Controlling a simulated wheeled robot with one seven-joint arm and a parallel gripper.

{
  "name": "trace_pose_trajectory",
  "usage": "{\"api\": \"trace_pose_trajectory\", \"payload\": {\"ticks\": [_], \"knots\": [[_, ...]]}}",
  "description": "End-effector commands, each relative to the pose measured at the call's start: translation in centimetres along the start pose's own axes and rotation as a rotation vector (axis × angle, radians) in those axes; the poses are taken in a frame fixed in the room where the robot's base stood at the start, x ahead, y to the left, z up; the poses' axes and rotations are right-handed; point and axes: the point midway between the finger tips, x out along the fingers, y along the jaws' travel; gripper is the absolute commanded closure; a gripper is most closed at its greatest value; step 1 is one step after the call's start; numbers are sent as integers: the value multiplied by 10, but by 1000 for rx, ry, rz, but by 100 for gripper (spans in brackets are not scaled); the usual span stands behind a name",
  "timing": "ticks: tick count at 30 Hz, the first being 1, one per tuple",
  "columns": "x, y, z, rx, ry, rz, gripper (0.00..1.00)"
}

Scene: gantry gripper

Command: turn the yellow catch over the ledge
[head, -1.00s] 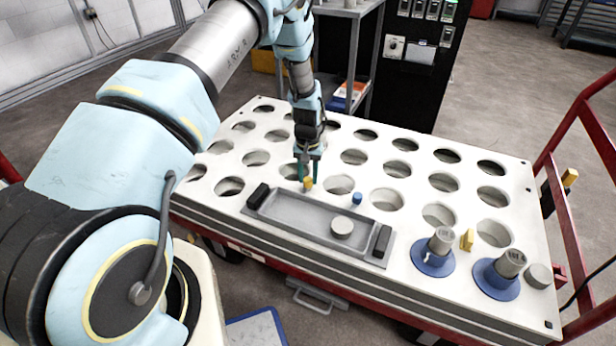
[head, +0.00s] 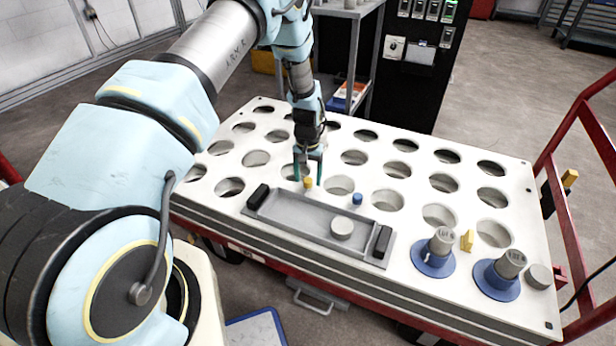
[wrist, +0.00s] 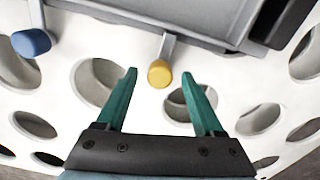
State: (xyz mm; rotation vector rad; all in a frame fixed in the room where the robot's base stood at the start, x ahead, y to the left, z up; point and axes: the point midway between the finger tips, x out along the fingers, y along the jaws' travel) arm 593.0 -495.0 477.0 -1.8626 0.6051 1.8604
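The yellow catch (head: 308,182) is a small yellow knob beside the far long edge of a grey tray (head: 290,210). In the wrist view the yellow knob (wrist: 160,73) has a grey bar running from it toward the tray's rim (wrist: 200,38); I cannot tell whether the bar lies over that ledge. My gripper (head: 308,178) points down at the knob, with teal fingers spread apart and empty. In the wrist view my gripper (wrist: 159,77) has the knob framed between its fingertips, with clear space on both sides. I see no contact.
A blue knob (head: 357,199) stands farther right along the same tray edge. The tray has black end grips and a grey disc (head: 342,227) in it. Two blue-based cylinders (head: 434,255) and a yellow block (head: 467,240) stand right. The white table top (head: 285,127) has many round holes.

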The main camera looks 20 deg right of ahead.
Motion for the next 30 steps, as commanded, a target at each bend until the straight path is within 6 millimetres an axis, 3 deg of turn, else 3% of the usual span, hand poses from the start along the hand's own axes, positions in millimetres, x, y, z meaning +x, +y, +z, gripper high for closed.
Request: {"api": "trace_pose_trajectory", "payload": {"ticks": [10, 21, 30], "knots": [[-9, 0, 0, 0, 1, 0, 31], [-78, 0, -1, 0, 3, 0, 31], [-107, 0, 0, 0, 0, 0, 31]]}}
